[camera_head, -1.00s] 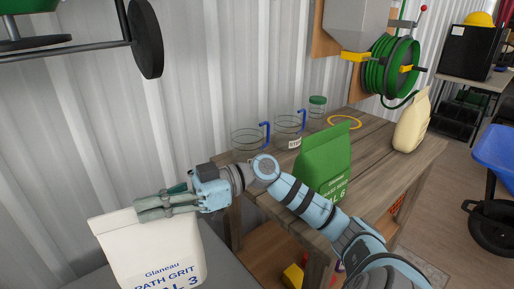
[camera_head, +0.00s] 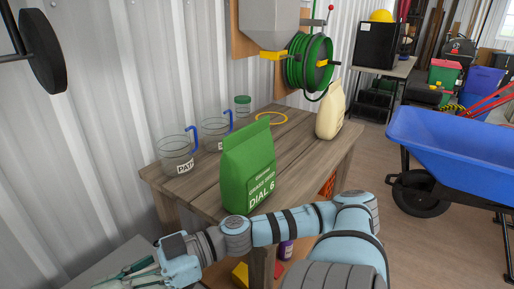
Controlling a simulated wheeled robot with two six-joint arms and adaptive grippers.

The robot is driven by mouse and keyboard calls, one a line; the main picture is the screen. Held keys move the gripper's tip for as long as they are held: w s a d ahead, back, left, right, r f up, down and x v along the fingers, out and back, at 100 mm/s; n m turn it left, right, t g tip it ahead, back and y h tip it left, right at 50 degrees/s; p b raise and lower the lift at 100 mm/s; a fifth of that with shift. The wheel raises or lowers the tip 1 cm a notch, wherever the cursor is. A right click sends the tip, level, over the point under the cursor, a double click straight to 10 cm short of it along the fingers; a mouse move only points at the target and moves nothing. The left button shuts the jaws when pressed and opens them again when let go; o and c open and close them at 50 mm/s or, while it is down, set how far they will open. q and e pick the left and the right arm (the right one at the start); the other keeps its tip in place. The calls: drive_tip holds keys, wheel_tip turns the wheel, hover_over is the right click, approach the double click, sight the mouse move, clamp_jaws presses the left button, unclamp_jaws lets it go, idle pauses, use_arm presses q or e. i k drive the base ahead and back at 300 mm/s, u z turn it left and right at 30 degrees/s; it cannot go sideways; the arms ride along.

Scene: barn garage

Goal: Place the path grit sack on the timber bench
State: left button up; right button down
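The timber bench (camera_head: 292,152) runs along the corrugated wall, its near end at the centre left. My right arm comes in from the lower right and crosses in front of the bench's near end. My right gripper (camera_head: 112,280) is at the bottom left edge, left of the bench and partly cut off. I cannot tell whether its fingers hold anything. The white path grit sack is not clearly in view now; the frame's bottom edge cuts off the area under the gripper. My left gripper is not in view.
Bare planks lie between the sacks. A blue wheelbarrow (camera_head: 450,145) stands right.

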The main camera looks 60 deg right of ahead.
sight(287, 149)
drive_tip(key=k, duration=0.4)
drive_tip(key=u, duration=0.85)
drive_tip(key=k, duration=1.2)
drive_tip(key=z, duration=1.85)
drive_tip(key=i, duration=1)
